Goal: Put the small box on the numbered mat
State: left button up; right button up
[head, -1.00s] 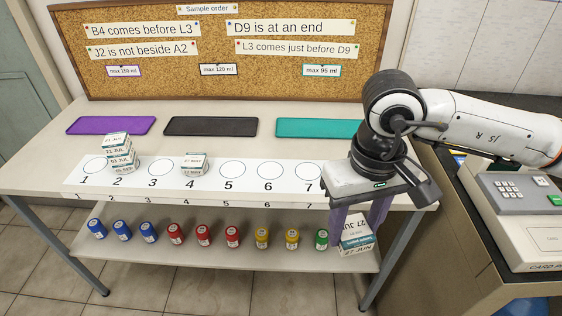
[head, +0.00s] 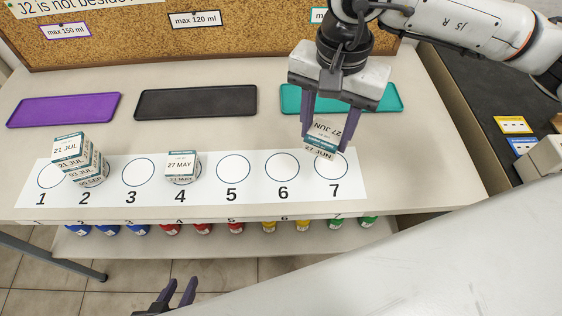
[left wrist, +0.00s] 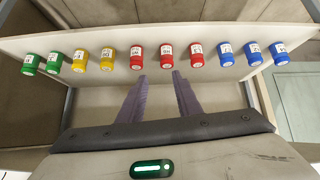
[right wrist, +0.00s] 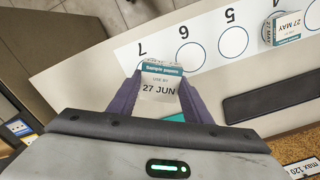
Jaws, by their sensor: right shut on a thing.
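A small white box (head: 323,137) with a teal band reads 27 JUN. My right gripper (head: 325,128) is shut on it, with one finger on each side. In the head view the box is over the far edge of circle 7 on the numbered mat (head: 208,195); whether it touches the mat I cannot tell. In the right wrist view the box (right wrist: 161,85) sits between the fingers and covers part of circle 7. My left gripper (head: 178,292) is low in front of the table; its fingers (left wrist: 162,95) are apart and empty in the left wrist view.
A 27 MAY box (head: 182,166) stands on circle 4. Several stacked boxes (head: 76,158) lean near circle 2. Purple (head: 63,109), black (head: 196,102) and teal (head: 372,97) trays lie behind the mat. Coloured bottles (left wrist: 137,57) stand on the shelf below.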

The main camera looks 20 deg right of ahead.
jog(key=m, duration=0.3)
jog(key=shift+w+a+f, duration=0.1)
jog(key=shift+w+a, duration=0.1)
jog(key=shift+a, duration=0.1)
jog(key=m, duration=0.3)
jog(key=w+a+m, duration=0.1)
jog(key=m, duration=0.1)
jog(key=shift+b, duration=0.35)
jog(key=w+a+m+b, duration=0.1)
jog(key=a+m, duration=0.1)
jog(key=m, duration=1.1)
jog(key=w+a+m+b, duration=0.1)
jog(key=a+m, duration=0.2)
jog(key=m, duration=0.9)
jog(key=f, duration=0.9)
jog(key=shift+w+d+f, duration=0.1)
jog(key=shift+w+f, duration=0.1)
jog(key=shift+f, duration=0.2)
pick_arm(q)
jog(key=shift+w+d+f, duration=0.2)
jog(key=shift+f, duration=0.2)
jog(key=shift+w+d+f, duration=0.15)
jog(key=shift+d+f, duration=0.05)
jog(key=shift+f, duration=0.2)
